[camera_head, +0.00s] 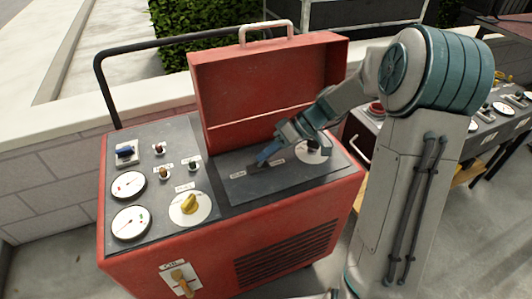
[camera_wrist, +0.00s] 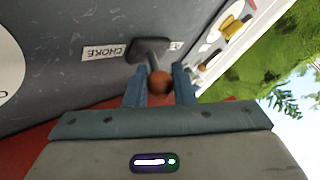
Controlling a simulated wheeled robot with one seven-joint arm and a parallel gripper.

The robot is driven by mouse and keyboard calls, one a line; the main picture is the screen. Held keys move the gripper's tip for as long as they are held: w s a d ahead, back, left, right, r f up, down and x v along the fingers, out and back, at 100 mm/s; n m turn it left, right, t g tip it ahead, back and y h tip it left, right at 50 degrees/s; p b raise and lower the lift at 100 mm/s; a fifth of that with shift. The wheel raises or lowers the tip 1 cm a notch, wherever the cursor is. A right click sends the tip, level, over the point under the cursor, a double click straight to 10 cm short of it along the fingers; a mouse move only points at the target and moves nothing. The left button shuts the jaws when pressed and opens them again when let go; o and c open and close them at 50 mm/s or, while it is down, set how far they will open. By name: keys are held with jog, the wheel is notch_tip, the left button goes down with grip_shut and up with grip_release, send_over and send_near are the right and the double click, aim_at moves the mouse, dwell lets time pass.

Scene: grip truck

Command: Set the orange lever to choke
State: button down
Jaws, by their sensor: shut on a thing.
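The orange lever (camera_wrist: 160,82) has a round orange knob on a dark stem, rising from a dark base plate (camera_wrist: 150,46) on the machine's panel. My gripper (camera_wrist: 160,86) is shut on the lever, with one blue finger on each side of the knob. A white CHOKE label (camera_wrist: 103,51) lies left of the base plate in the wrist view. A second label to the right is mostly hidden. In the head view my gripper (camera_head: 266,156) reaches down to the right panel and hides the lever. I cannot tell the lever's exact setting.
The red machine (camera_head: 240,240) has an open red lid (camera_head: 265,90) standing just behind my gripper. Gauges, switches and a yellow knob (camera_head: 188,204) fill the left panel. A yellow-handled OIL valve (camera_head: 181,280) is on the front. Another bench with controls (camera_head: 500,115) stands at the right.

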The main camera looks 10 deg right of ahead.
jog(key=shift+s+f, duration=0.1)
jog(key=shift+s, duration=0.05)
jog(key=c, duration=1.3)
grip_release()
jog(key=shift+o, duration=0.2)
jog(key=shift+d, duration=0.1)
jog(key=shift+w+d+r, duration=0.15)
jog(key=shift+w+r, duration=0.05)
jog(key=shift+r, duration=0.15)
jog(key=p+v, duration=0.3)
jog(key=v, duration=0.4)
jog(key=shift+p, duration=0.35)
jog(key=shift+s+r, duration=0.1)
